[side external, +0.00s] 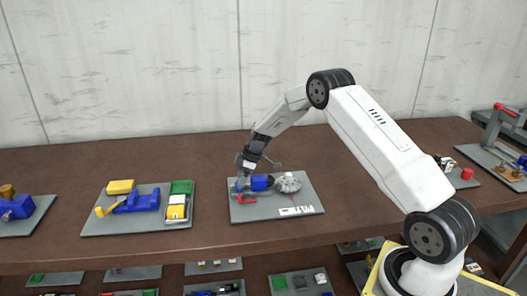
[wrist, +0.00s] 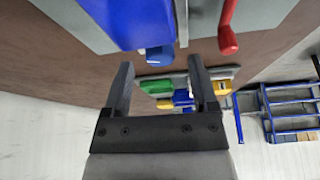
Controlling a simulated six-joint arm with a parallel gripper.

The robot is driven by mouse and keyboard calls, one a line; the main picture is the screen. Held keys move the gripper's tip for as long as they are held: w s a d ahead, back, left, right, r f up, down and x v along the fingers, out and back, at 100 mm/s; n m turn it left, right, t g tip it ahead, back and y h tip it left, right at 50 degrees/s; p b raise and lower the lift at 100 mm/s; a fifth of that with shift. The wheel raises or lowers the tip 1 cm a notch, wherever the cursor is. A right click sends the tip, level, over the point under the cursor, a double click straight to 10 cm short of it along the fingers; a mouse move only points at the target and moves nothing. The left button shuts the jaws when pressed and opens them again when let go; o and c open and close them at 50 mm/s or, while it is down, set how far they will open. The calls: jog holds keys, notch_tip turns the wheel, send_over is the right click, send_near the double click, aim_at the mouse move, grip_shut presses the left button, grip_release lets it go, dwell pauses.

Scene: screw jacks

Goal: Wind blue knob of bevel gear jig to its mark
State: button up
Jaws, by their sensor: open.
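The bevel gear jig sits on a grey plate (side external: 262,216) in the middle of the bench. It carries a blue block (side external: 262,183), a grey gear-like part (side external: 288,183), a red handle (side external: 246,199) and a white label (side external: 297,211). My gripper (side external: 243,176) is down at the left end of the jig. In the wrist view my gripper (wrist: 160,65) has its two dark fingers apart. A small blue knob (wrist: 158,55) shows between and just beyond the fingertips, under the larger blue body (wrist: 130,20). I cannot tell if the fingers touch it. The mark is not discernible.
The red handle (wrist: 228,30) is close to the right finger in the wrist view. Left of the jig stands another plate (side external: 110,226) with yellow, blue and green parts. More jigs stand at the far left and right. Bare bench lies between the plates.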

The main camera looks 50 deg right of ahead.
jog(key=shift+x, duration=0.9)
grip_shut()
